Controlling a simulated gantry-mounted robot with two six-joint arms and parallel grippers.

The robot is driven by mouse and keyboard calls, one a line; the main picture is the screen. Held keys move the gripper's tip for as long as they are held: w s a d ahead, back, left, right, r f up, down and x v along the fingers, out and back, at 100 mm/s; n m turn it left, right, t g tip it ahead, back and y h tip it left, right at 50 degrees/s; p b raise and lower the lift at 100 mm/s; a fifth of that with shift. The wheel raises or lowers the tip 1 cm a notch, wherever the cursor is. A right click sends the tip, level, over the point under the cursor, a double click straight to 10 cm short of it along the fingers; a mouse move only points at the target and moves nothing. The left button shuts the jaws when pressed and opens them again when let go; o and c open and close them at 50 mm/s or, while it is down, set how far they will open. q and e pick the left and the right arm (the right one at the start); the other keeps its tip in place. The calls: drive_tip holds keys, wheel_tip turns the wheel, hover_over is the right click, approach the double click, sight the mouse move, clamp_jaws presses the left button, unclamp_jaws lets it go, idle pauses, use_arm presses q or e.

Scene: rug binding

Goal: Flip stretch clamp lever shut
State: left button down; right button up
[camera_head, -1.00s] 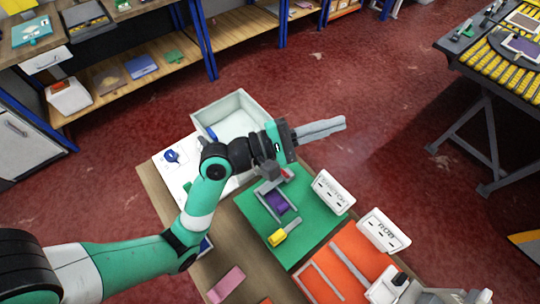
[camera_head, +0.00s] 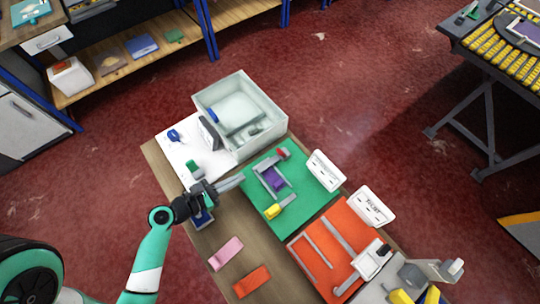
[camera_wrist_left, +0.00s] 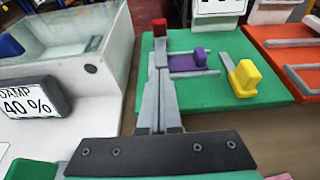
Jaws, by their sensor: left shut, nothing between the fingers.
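The stretch clamp (camera_head: 270,178) is a grey frame on a green board (camera_head: 300,195) with a purple piece (camera_head: 273,181) in it. Its red-tipped lever (camera_head: 283,153) is at the back end; the red tip (camera_wrist_left: 160,27) also shows in the left wrist view. A yellow block (camera_head: 272,212) sits at the clamp's front end. My left gripper (camera_head: 238,181) is shut and empty, with its fingers at the left edge of the green board, pointing at the clamp. In the left wrist view, the fingers (camera_wrist_left: 159,95) line up below the red tip; contact cannot be told.
A clear-walled tank (camera_head: 240,112) stands behind, beside a white board with a damp display (camera_wrist_left: 35,102). An orange board (camera_head: 335,250) lies to the right, and white sign plates (camera_head: 323,170) stand along the far edge. Pink (camera_head: 226,252) and orange (camera_head: 252,281) pieces lie in front.

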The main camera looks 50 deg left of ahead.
sight(261, 171)
use_arm(q)
drive_tip(key=b+x, duration=0.1)
drive_tip(key=x, duration=0.8)
drive_tip(key=shift+w+b, duration=0.2)
drive_tip(key=shift+b, duration=0.2)
drive_tip(key=shift+w+r+p, duration=0.1)
drive_tip(key=shift+w+r, duration=0.15)
drive_tip(key=shift+w, duration=0.45)
drive_tip(key=shift+w+r+p, duration=0.1)
drive_tip(key=shift+w+r, duration=0.15)
drive_tip(key=shift+w, duration=0.4)
drive_tip(key=shift+w+r+p, duration=0.1)
drive_tip(key=shift+w+r, duration=0.15)
drive_tip(key=shift+w, duration=0.45)
